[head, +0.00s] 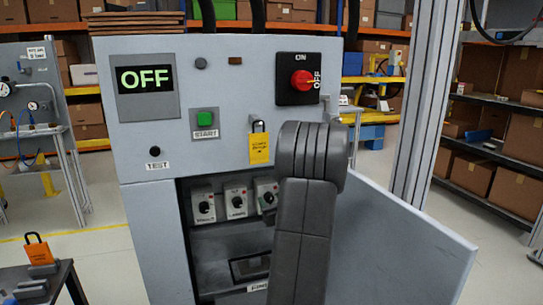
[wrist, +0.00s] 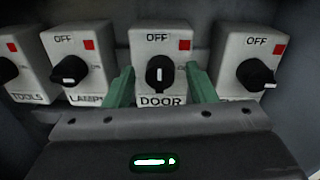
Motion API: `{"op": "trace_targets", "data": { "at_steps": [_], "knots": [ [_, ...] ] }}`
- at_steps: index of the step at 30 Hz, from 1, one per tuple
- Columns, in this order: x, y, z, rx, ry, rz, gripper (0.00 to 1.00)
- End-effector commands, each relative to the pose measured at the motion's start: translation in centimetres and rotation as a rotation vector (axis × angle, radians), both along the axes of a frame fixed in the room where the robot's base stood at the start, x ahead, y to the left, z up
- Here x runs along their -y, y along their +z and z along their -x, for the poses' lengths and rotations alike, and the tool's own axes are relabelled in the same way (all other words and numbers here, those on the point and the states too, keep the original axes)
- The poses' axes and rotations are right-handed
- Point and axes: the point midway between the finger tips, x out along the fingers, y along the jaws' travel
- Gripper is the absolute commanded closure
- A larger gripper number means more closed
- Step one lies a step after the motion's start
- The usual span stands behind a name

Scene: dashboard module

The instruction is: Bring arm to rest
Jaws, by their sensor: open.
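In the wrist view my gripper (wrist: 161,78) is open, with its two green fingers at either side of the black knob (wrist: 160,73) of the DOOR switch. Nothing is held between them. I cannot tell whether a fingertip touches the switch box. The DOOR knob's white mark stands upright. In the head view my dark grey arm (head: 305,215) reaches down in front of the open cabinet (head: 150,230), and the gripper itself is hidden there.
The LAMPS switch (wrist: 75,65) is left of the DOOR switch, and another switch (wrist: 250,65) is right of it. The open cabinet door (head: 400,245) stands to the right of my arm. Above are an OFF display (head: 146,79), a red rotary switch (head: 302,80) and a yellow padlock (head: 259,148).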

Motion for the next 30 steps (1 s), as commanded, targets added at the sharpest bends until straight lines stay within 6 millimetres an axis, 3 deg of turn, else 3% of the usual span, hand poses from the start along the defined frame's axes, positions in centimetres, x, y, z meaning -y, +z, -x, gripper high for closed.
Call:
{"op": "trace_targets", "data": {
  "at_steps": [4, 21, 30],
  "knots": [
    [0.1, 0.4, 0.0, -0.032, 0.000, -0.086, 0.49],
    [4.0, 0.0, 10.4, -0.027, -0.002, -0.083, 0.49],
    [4.8, 0.0, 12.5, -0.027, -0.001, -0.083, 0.49]
  ]
}}
